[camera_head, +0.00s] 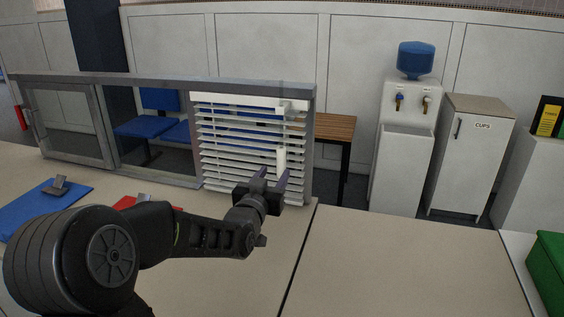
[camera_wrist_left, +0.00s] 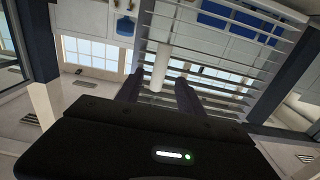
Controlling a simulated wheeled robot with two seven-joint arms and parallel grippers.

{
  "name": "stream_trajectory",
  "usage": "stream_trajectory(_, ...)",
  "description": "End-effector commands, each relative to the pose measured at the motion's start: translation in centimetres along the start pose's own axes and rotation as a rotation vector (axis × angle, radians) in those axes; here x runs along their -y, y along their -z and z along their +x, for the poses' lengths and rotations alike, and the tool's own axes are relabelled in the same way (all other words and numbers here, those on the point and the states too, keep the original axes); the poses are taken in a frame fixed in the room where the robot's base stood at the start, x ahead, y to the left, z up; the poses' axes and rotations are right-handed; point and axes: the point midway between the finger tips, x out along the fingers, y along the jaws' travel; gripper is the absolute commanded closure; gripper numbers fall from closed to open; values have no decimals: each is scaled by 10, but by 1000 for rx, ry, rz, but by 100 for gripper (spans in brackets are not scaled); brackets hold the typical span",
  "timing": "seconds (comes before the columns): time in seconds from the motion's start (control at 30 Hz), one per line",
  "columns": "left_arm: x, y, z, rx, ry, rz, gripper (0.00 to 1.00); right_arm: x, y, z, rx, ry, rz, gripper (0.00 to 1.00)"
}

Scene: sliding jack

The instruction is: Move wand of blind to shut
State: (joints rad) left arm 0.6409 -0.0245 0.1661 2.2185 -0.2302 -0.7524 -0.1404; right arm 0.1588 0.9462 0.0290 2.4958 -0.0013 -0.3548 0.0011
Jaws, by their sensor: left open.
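The white slatted blind (camera_head: 240,145) hangs in the right part of a grey frame standing on the counter. Its slats are apart, with gaps that show the room behind. The white wand (camera_head: 281,160) hangs on the right side of the blind. My left gripper (camera_head: 272,175) is open in front of the blind's lower right, close to the wand's lower end. In the left wrist view the wand (camera_wrist_left: 161,68) shows just beyond and between the open fingers (camera_wrist_left: 160,88), with the blind (camera_wrist_left: 225,50) behind. I cannot tell whether a finger touches it. My right gripper is not in view.
The grey frame (camera_head: 150,83) stands along the counter, with a window pane at left. A blue mat (camera_head: 40,208) and a red item (camera_head: 125,203) lie on the counter (camera_head: 400,250). A green box (camera_head: 550,270) is at far right. The counter's right part is clear.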

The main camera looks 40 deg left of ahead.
Motion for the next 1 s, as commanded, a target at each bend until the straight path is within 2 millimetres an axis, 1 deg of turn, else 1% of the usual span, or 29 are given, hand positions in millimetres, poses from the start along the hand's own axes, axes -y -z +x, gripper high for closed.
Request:
stream_trajectory(0.17,0,2,17,1,-1,-1,55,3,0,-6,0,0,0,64)
stream_trajectory(0.4,0,2,54,2,0,-2,55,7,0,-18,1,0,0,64)
stream_trajectory(0.53,0,2,69,1,0,-2,55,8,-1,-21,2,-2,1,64)
stream_trajectory(0.67,0,0,75,0,0,-1,55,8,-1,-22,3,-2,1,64)
stream_trajectory(0.9,0,0,76,0,0,0,55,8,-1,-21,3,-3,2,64)
stream_trajectory(1.0,0,0,76,0,0,0,63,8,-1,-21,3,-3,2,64)
